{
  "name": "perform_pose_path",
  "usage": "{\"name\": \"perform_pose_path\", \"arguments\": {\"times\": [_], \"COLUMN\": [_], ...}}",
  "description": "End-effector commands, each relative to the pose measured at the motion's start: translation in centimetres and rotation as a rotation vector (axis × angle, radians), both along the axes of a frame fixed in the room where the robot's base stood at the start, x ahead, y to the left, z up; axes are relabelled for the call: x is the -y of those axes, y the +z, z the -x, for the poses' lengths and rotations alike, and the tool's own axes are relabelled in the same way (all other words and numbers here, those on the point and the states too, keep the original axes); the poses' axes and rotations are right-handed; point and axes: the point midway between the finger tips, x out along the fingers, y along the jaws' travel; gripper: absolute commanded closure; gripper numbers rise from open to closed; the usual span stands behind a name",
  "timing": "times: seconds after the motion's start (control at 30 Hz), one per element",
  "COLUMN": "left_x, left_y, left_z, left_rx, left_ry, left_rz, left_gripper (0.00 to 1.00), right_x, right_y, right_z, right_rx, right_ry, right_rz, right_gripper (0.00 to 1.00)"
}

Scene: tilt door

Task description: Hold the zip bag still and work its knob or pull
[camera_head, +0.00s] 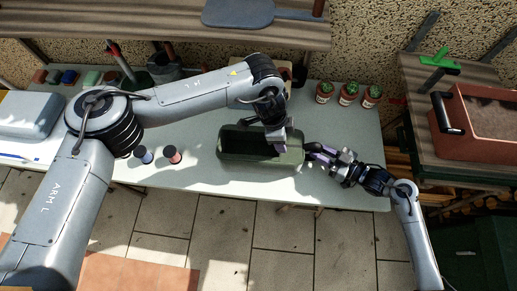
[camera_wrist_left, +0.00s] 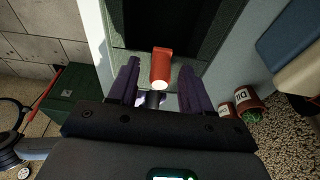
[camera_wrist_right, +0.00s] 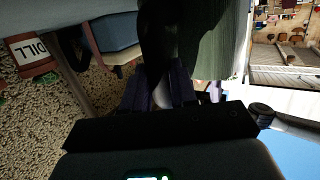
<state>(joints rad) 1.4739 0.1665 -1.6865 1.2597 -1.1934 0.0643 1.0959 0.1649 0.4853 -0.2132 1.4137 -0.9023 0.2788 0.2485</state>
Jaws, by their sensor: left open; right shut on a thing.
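The zip bag (camera_head: 232,150) is a dark green, box-like thing lying lengthwise on the table in the head view. My left gripper (camera_head: 278,140) reaches down over its right half. In the left wrist view my left gripper (camera_wrist_left: 160,64) is open, its purple fingers on either side of a red pull (camera_wrist_left: 161,70) with a pale round end. I cannot tell whether they touch it. The bag (camera_wrist_left: 178,22) is dark behind the pull. My right gripper (camera_head: 313,152) is shut on the bag's right end. The right wrist view shows its fingers around the dark bag (camera_wrist_right: 172,30).
Three potted cacti (camera_head: 349,92) stand on the table (camera_head: 205,175) behind the bag to the right. Two small spools (camera_head: 172,154) stand to its left. A red case (camera_head: 482,125) sits on the right bench. The table's front edge runs just below the bag.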

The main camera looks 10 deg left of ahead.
Motion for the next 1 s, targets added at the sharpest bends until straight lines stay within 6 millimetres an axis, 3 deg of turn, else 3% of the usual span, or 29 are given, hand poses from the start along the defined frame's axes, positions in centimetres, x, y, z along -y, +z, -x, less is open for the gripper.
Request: {"name": "perform_pose_path", "arguments": {"times": [0.27,1.0], "left_x": [0.0,0.0], "left_y": [0.3,5.9], "left_z": [0.0,0.0], "left_rx": [0.001,0.000], "left_ry": [0.000,0.000], "left_rz": [0.000,0.000], "left_gripper": [0.51,0.51], "right_x": [0.0,0.0], "right_y": [-0.3,-0.2], "right_z": [0.1,0.1], "right_rx": [-0.004,-0.003], "right_ry": [0.001,0.000], "right_rz": [0.003,0.004], "right_gripper": [1.00,1.00]}}
